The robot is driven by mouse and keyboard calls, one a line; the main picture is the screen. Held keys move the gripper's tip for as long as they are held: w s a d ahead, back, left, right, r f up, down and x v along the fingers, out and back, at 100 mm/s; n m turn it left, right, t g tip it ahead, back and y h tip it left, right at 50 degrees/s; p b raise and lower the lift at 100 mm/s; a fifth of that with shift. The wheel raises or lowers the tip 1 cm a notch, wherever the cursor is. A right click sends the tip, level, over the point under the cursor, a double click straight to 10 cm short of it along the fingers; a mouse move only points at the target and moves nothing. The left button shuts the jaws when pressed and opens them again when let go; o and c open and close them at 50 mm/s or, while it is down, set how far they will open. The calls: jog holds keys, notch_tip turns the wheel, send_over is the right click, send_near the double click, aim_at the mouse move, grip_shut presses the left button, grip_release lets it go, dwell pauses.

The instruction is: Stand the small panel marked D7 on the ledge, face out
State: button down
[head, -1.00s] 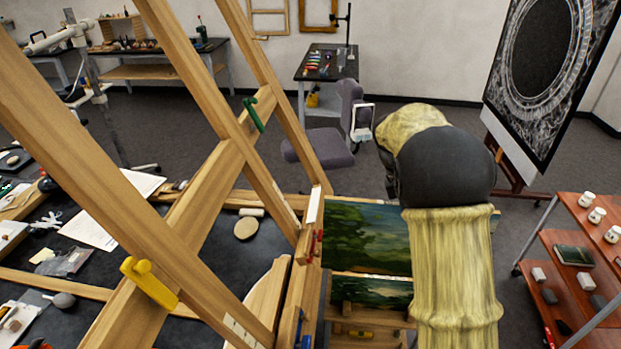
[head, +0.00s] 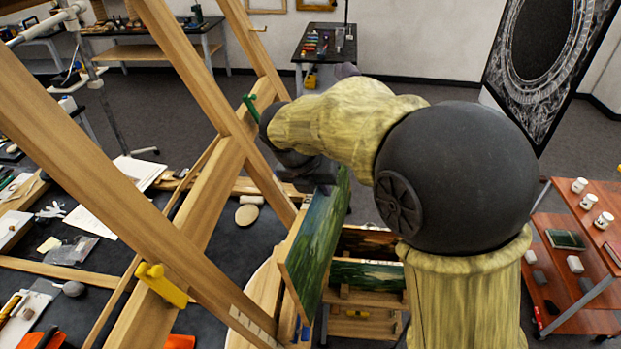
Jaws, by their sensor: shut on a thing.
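A small landscape panel (head: 318,238), painted in greens, is held near upright beside the wooden easel. I see its painted face at a steep angle, and no D7 mark is readable. My gripper (head: 318,178) is shut on the panel's upper part; its fingertips are mostly hidden by my arm. The panel's lower left edge is close to the easel's lower wooden part (head: 262,292), which may be the ledge; I cannot tell whether they touch.
Other painted panels (head: 366,276) sit in a wooden rack below and right of the held one. The easel's slanted posts (head: 160,195) cross the left side, with a yellow clamp (head: 162,284) on them. A dark worktable (head: 225,262) with papers lies behind. A red shelf cart (head: 590,255) stands at right.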

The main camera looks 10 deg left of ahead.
jog(key=shift+s+a+r+n+t+y, duration=0.2)
jog(key=shift+s+a+r+n, duration=0.15)
jog(key=shift+s+a+n, duration=0.25)
jog(key=shift+s+a+r+n+t+y, duration=0.1)
jog(key=shift+s+a+r+n+y, duration=0.25)
jog(key=shift+a, duration=0.3)
jog(key=shift+w+f, duration=0.1)
jog(key=a+f+b, duration=0.6)
jog(key=a+f, duration=0.1)
jog(key=f, duration=0.3)
jog(key=shift+s+a+f, duration=0.2)
jog(key=shift+s+a, duration=0.05)
jog(key=shift+s, duration=0.1)
dwell(0.6)
jog(key=c, duration=1.3)
grip_release()
jog(key=shift+c, duration=0.2)
